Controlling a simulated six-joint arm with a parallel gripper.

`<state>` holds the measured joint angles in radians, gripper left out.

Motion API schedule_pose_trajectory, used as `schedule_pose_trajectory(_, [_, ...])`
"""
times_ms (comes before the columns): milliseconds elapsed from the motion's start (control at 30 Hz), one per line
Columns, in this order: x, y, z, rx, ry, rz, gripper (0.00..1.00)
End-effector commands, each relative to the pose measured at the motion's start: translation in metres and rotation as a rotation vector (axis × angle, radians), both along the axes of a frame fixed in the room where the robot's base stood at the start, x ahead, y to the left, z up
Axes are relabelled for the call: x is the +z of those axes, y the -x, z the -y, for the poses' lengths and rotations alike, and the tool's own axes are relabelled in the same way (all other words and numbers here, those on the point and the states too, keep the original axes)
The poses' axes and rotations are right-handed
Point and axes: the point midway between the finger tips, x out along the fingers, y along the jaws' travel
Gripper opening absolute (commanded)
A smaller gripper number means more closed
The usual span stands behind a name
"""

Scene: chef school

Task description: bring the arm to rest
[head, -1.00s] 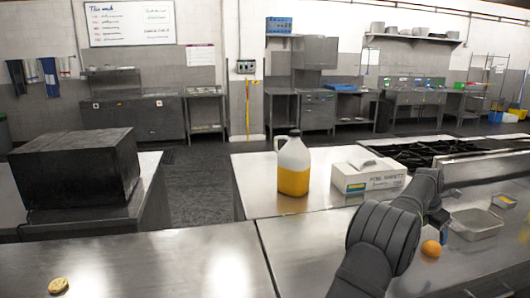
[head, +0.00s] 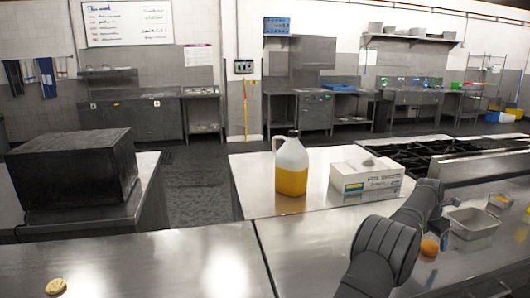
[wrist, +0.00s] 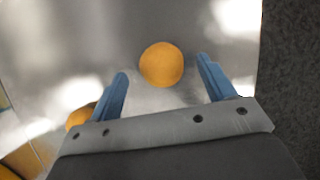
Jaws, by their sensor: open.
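My gripper (wrist: 162,65) is open, with its two blue fingers spread and nothing held between them. In the wrist view an orange ball-like fruit (wrist: 161,65) lies on the steel counter, apart from both fingers, in the gap between their tips. In the head view an orange fruit (head: 429,248) lies on the counter beside my dark arm. The arm hides most of the gripper there; only a bit of blue shows. I cannot tell the height of the fingers above the counter.
A second orange thing (wrist: 80,117) is partly hidden behind the left finger. A metal tray (head: 472,222) stands right of my arm. A white box (head: 366,182) and a jug of yellow liquid (head: 291,165) stand behind. The front left counter (head: 150,265) is mostly clear, with a small round biscuit-like item (head: 56,286).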

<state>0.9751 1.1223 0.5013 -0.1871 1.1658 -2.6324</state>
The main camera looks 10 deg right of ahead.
Motion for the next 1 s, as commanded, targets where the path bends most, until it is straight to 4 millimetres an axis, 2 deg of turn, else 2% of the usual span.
schedule_pose_trajectory(67, [0.013, 0.005, 0.0, -0.001, -0.001, -0.001, 0.75])
schedule_pose_trajectory(733, [0.08, 0.12, 0.003, -0.003, -0.002, -0.001, 0.75])
schedule_pose_trajectory(800, [0.079, 0.103, -0.007, 0.01, -0.004, -0.003, 0.75])
schedule_pose_trajectory(1000, [0.079, 0.071, -0.032, 0.02, -0.004, -0.004, 0.75])
